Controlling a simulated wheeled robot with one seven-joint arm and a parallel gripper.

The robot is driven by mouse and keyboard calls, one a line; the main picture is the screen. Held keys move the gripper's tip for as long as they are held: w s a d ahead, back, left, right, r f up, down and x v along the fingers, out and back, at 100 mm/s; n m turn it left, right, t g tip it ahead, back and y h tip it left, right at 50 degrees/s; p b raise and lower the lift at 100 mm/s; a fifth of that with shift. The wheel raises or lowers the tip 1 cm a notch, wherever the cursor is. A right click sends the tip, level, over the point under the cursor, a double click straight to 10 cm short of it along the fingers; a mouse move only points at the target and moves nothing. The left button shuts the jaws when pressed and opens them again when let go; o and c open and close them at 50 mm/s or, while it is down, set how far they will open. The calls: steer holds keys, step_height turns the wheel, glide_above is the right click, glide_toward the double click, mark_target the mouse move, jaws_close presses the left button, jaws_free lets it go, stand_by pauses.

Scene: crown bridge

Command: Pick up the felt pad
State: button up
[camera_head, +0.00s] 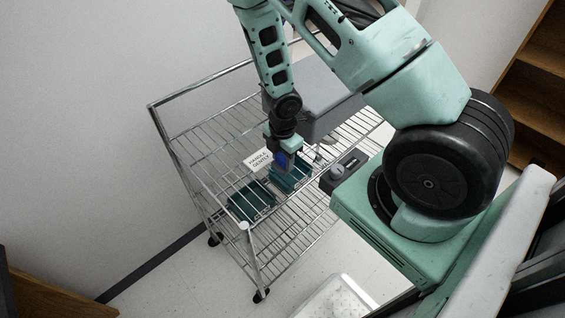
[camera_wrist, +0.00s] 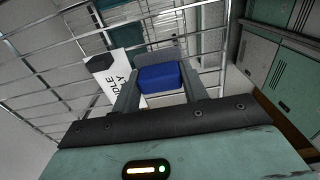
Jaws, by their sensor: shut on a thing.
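The felt pad appears as a small blue block (camera_wrist: 162,78) between the two grey fingers of my gripper (camera_wrist: 160,70) in the wrist view. My gripper is shut on it. In the head view my gripper (camera_head: 281,158) points down over the wire cart's shelf, at the rear teal holder (camera_head: 290,178), and only a bit of the blue pad shows there. I cannot tell whether the pad is clear of the holder.
A second teal holder (camera_head: 246,204) stands on the wire cart (camera_head: 297,232), nearer its front left. A white card reading "HANDLE GENTLY" (camera_head: 258,160) is beside my gripper. A grey box (camera_head: 312,95) stands behind it. Metal rails edge the cart.

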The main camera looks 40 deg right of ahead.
step_height(320, 180, up, 23)
steer(key=p, duration=1.8)
step_height(320, 180, up, 5)
glide_above(282, 156)
steer(key=shift+s+b, duration=0.1)
steer(key=shift+b, duration=0.2)
